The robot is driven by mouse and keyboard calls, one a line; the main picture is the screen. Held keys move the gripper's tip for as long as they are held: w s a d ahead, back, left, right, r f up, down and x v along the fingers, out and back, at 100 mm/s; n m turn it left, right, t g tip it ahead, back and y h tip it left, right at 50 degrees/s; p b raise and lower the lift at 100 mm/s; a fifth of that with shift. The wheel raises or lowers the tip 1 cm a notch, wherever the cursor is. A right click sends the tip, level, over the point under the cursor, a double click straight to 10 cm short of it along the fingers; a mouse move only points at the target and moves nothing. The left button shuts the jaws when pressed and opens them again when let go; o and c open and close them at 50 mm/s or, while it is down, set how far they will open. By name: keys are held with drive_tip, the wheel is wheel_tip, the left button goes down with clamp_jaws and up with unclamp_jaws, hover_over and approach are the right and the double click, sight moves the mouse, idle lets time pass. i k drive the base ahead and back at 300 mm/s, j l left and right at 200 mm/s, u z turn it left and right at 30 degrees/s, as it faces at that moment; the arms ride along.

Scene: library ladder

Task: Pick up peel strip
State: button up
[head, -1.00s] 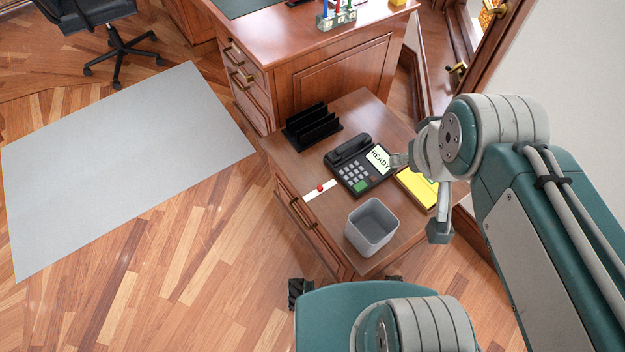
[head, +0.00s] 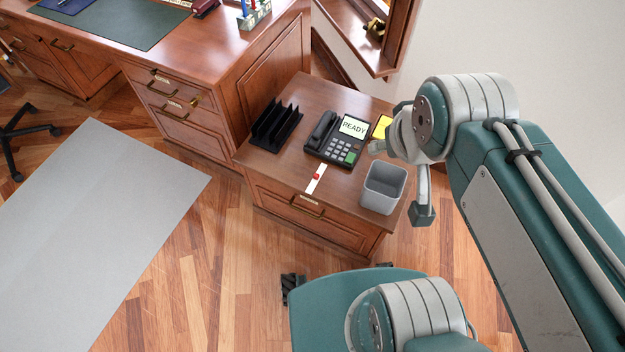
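A narrow white strip with a small red piece on it, which looks like the peel strip (head: 314,184), lies on the small wooden cabinet top (head: 285,165), close to its front edge and just below the phone.
A desk phone (head: 336,138) reading "READY" sits behind the strip. A black file rack (head: 275,124) stands to its left. A grey bin (head: 384,187) stands right of the strip. A yellow pad (head: 382,124) is partly hidden by my arm. A larger desk (head: 225,60) adjoins at left.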

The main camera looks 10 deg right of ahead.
sight(316, 176)
drive_tip(key=j+z, duration=0.2)
drive_tip(key=j, duration=0.35)
drive_tip(key=i+j+z, duration=0.1)
drive_tip(key=j, duration=0.3)
drive_tip(key=i+j+z, duration=0.15)
drive_tip(key=j, duration=0.25)
drive_tip(key=i+j+z, duration=0.1)
drive_tip(key=j, duration=0.3)
